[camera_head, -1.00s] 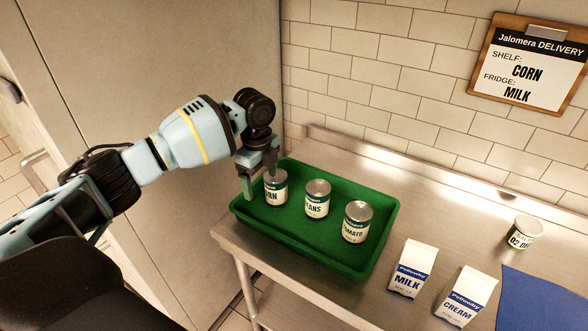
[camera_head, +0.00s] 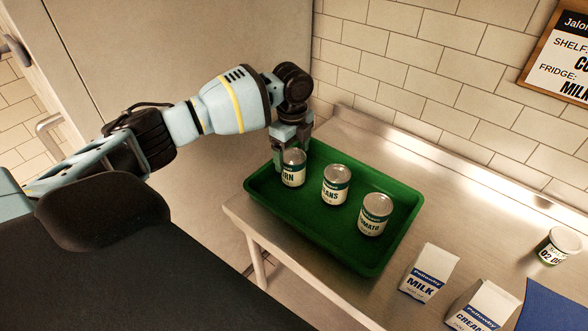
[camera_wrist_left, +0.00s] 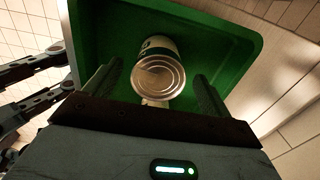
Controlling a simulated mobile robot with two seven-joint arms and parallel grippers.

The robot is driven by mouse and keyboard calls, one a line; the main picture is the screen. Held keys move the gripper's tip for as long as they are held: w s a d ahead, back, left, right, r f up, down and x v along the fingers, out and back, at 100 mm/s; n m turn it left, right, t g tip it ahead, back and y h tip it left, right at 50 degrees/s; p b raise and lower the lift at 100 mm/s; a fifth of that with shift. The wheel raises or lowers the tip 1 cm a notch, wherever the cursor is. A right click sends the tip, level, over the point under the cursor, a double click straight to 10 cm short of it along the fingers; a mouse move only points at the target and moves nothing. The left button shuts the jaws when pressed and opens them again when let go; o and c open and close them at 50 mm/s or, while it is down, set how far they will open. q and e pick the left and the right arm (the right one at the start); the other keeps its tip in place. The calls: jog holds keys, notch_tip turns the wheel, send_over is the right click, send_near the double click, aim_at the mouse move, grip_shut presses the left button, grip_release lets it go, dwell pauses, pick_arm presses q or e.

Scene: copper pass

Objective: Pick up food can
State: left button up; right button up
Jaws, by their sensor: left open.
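The corn can (camera_head: 293,170) stands upright at the left end of the green tray (camera_head: 309,245), its label partly cut off. My left gripper (camera_head: 288,155) is at this can, its fingers pointing down just behind and beside it. In the left wrist view the can (camera_wrist_left: 160,75) lies between the two open fingers (camera_wrist_left: 157,88), with a gap on each side. The beans can (camera_head: 336,186) and the tomato can (camera_head: 375,215) stand in the same tray to the right. My right gripper is not in view.
A milk carton (camera_head: 430,273) and a cream carton (camera_head: 482,307) stand on the metal counter right of the tray. A small tub (camera_head: 558,247) and a blue mat (camera_head: 550,307) are farther right. A tiled wall and a delivery board (camera_head: 562,55) are behind.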

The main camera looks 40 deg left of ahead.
pick_arm(q)
jog(key=shift+d+f, duration=0.15)
jog(key=shift+f, duration=1.15)
jog(key=shift+d+f, duration=0.1)
jog(key=shift+f, duration=1.15)
jog(key=shift+r, duration=0.1)
jog(key=c, duration=1.4)
jog(key=shift+r, duration=5)
